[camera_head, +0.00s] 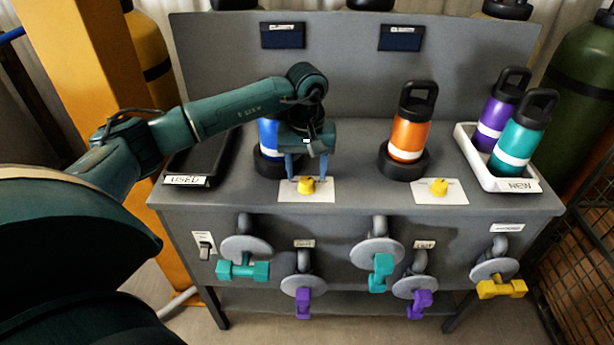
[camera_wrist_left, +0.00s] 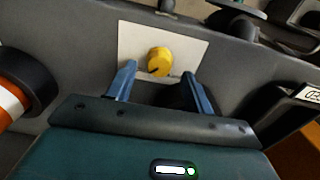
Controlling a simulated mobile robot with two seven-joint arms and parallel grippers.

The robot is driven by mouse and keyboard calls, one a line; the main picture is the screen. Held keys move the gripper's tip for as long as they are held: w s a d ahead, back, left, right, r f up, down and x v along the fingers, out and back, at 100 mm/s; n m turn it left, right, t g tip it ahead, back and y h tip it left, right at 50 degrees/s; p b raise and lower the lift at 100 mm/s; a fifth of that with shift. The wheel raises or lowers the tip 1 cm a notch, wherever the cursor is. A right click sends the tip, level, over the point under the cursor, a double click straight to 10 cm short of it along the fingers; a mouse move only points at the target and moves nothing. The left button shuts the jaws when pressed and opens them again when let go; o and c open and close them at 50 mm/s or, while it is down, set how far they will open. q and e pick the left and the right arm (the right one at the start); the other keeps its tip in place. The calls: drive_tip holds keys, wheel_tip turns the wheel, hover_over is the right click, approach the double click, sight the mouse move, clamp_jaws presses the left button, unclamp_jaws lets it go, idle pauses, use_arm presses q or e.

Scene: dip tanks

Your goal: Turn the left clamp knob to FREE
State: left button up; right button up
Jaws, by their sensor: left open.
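The left clamp knob (camera_head: 307,185) is yellow and sits on a white card on the bench top, in front of the blue bottle (camera_head: 268,138). It also shows in the left wrist view (camera_wrist_left: 159,61), with a dark mark on its side. My left gripper (camera_head: 307,176) is open with its blue fingers pointing down at the knob. In the left wrist view its fingertips (camera_wrist_left: 156,76) stand to either side of the knob, apart from it. The lettering on the card is too small to read. My right gripper is not in view.
A second yellow knob (camera_head: 438,187) sits in front of the orange bottle (camera_head: 411,135). A white NEW tray (camera_head: 512,183) holds a purple and a teal bottle at the right. A dark USED tray (camera_head: 196,165) lies at the left. Several coloured valve handles line the bench front.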

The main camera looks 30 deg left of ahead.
sight(307, 185)
use_arm(q)
drive_tip(key=shift+f, duration=1.4)
drive_tip(key=shift+c, duration=0.2)
drive_tip(key=c, duration=0.9)
